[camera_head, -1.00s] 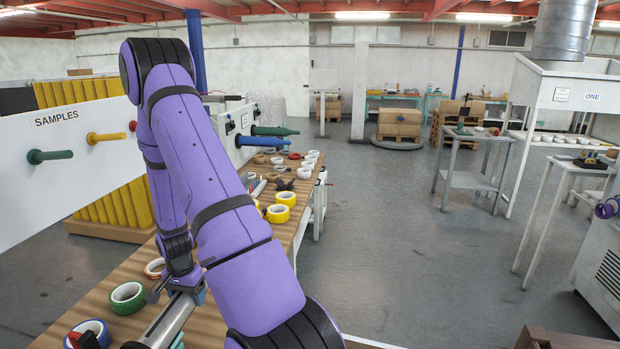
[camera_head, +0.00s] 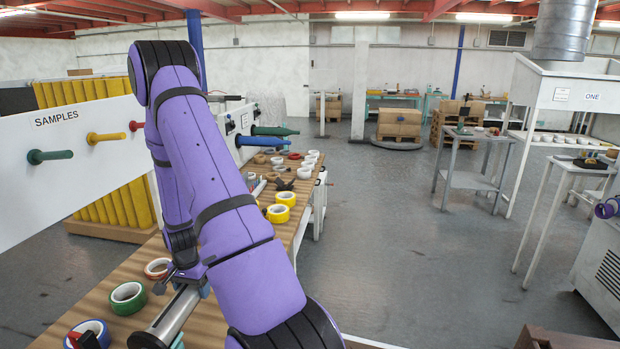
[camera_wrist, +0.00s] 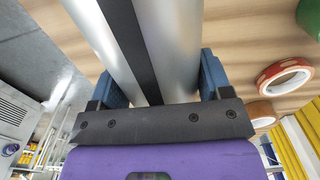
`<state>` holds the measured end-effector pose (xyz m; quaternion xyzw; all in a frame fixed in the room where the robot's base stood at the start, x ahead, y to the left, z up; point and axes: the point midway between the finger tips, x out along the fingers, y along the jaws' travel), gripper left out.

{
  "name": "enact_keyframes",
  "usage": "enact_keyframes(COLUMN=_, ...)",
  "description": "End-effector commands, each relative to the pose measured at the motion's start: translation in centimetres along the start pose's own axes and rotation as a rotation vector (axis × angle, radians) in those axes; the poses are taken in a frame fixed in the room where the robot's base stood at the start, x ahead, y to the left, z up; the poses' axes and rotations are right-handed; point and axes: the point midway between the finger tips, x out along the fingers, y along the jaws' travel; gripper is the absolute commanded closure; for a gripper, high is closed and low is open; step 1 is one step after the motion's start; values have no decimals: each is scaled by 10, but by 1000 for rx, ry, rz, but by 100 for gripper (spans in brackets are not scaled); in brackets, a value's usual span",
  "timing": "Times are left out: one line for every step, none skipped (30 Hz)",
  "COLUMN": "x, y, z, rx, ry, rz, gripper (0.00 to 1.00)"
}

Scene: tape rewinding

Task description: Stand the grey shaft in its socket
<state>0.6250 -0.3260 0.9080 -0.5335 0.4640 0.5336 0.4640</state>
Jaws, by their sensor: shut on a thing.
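The grey shaft (camera_head: 178,315) is a silvery rod seen in the head view low at the left, over the wooden table. It is tilted, with a dark part at its lower end. My gripper (camera_head: 188,286) is around its upper part, partly hidden by my arm. In the wrist view the shaft (camera_wrist: 176,45) fills the space between the blue fingers of my gripper (camera_wrist: 162,82), with a dark stripe along its length. The fingers are shut on it. I cannot make out the socket in either view.
The wooden table (camera_head: 215,322) carries a green tape roll (camera_head: 117,302), a blue one (camera_head: 100,328) and a red-brown one (camera_head: 158,261) close by. Yellow rolls (camera_head: 286,198) lie further back. The SAMPLES board (camera_head: 60,150) with coloured pegs stands to the left.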

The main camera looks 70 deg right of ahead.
Motion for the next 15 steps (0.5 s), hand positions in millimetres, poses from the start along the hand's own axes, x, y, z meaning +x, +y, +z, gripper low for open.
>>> enact_keyframes(x=-1, y=0, z=-2, rx=1, ry=1, rz=-1, gripper=71)
enact_keyframes(x=-1, y=0, z=-4, rx=1, ry=1, rz=-1, gripper=71)
enact_keyframes(x=0, y=0, z=-5, rx=1, ry=1, rz=-1, gripper=71)
enact_keyframes(x=0, y=0, z=-6, rx=1, ry=1, rz=-1, gripper=71)
enact_keyframes(x=0, y=0, z=-6, rx=1, ry=1, rz=-1, gripper=71)
enact_keyframes(x=0, y=0, z=-7, rx=1, ry=1, rz=-1, gripper=71)
enact_keyframes(x=0, y=0, z=-8, rx=1, ry=1, rz=-1, gripper=71)
enact_keyframes(x=0, y=0, z=-8, rx=0, ry=1, rz=-1, gripper=71)
enact_keyframes(x=0, y=0, z=-8, rx=0, ry=1, rz=-1, gripper=71)
enact_keyframes(x=0, y=0, z=-8, rx=0, ry=1, rz=-1, gripper=71)
enact_keyframes(x=0, y=0, z=-8, rx=0, ry=1, rz=-1, gripper=71)
enact_keyframes(x=0, y=0, z=-8, rx=0, ry=1, rz=-1, gripper=71)
enact_keyframes(x=0, y=0, z=-8, rx=0, ry=1, rz=-1, gripper=71)
enact_keyframes(x=0, y=0, z=-8, rx=0, ry=1, rz=-1, gripper=71)
enact_keyframes(x=0, y=0, z=-8, rx=0, ry=1, rz=-1, gripper=71)
